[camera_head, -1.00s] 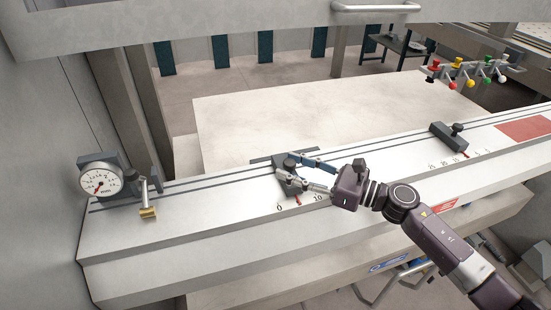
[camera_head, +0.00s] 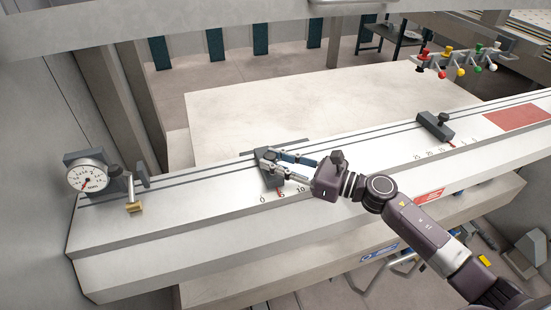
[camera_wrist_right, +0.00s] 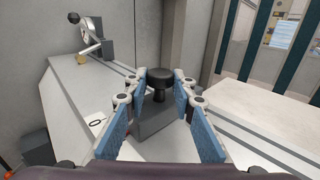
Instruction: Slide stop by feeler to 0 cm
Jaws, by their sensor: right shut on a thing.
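The stop by the feeler is a dark grey block (camera_head: 270,181) on the rail at the left. Its red pointer stands between the 0 and the 10 marks, about midway. My right gripper (camera_head: 270,158) reaches in from the right and is shut on the stop's knob. In the right wrist view the black knob (camera_wrist_right: 159,78) stands upright between the blue finger pads, above the block (camera_wrist_right: 158,122). The feeler (camera_head: 134,206), with a brass foot, stands left of the stop, beside a round dial gauge (camera_head: 88,178). My left gripper is not in view.
A second stop (camera_head: 435,126) with a knob sits farther right on the rail, near a red plate (camera_head: 520,121). The rail between the held stop and the feeler is clear. Coloured levers (camera_head: 459,62) hang at the upper right.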

